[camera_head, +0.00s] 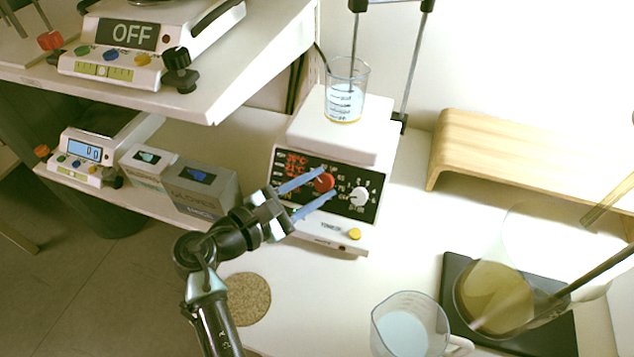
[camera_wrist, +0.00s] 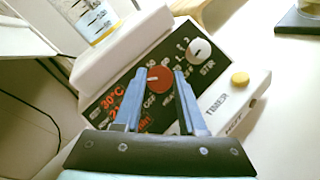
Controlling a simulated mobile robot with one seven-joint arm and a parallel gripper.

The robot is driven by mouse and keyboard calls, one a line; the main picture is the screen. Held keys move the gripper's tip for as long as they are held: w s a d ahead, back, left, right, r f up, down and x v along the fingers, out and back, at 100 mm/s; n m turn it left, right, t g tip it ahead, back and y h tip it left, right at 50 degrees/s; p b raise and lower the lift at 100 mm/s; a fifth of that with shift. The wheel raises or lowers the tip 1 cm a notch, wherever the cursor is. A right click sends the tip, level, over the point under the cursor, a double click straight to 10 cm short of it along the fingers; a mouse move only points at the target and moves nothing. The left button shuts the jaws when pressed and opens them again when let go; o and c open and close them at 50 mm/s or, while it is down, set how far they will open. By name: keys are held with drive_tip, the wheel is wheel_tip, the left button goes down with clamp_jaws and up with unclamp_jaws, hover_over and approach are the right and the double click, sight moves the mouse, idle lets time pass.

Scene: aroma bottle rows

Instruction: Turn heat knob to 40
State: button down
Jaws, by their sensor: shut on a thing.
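The hot plate stirrer (camera_head: 347,145) stands on the bench, its black front panel facing my arm. The red heat knob (camera_head: 324,182) is on that panel and also shows in the wrist view (camera_wrist: 159,80). A white stir knob (camera_head: 359,196) sits to its right. My gripper (camera_head: 318,187) reaches the panel from the lower left, its blue fingers on either side of the red knob; the wrist view shows both fingertips (camera_wrist: 158,84) beside it. Red digits glow on the display (camera_head: 296,163). The dial numbers are too small to read surely.
A beaker of liquid (camera_head: 345,100) stands on the hot plate. A wooden riser (camera_head: 530,150) is at the right, with a glass jug (camera_head: 405,325) and a flask (camera_head: 492,298) in front. A cork mat (camera_head: 248,299) lies near my arm. Glove boxes (camera_head: 200,190) are at the left.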

drive_tip(key=m+g+p, duration=0.1)
drive_tip(key=m, duration=0.1)
drive_tip(key=m+g, duration=0.2)
drive_tip(key=shift+w+a+r+m+p, duration=0.1)
drive_tip(key=shift+w+r+m+p, duration=0.1)
drive_tip(key=shift+m+p, duration=0.2)
drive_tip(key=shift+m+g+p, duration=0.35)
drive_tip(key=shift+m+g, duration=0.55)
drive_tip(key=shift+m, duration=0.2)
drive_tip(key=shift+c, duration=2.3)
unclamp_jaws()
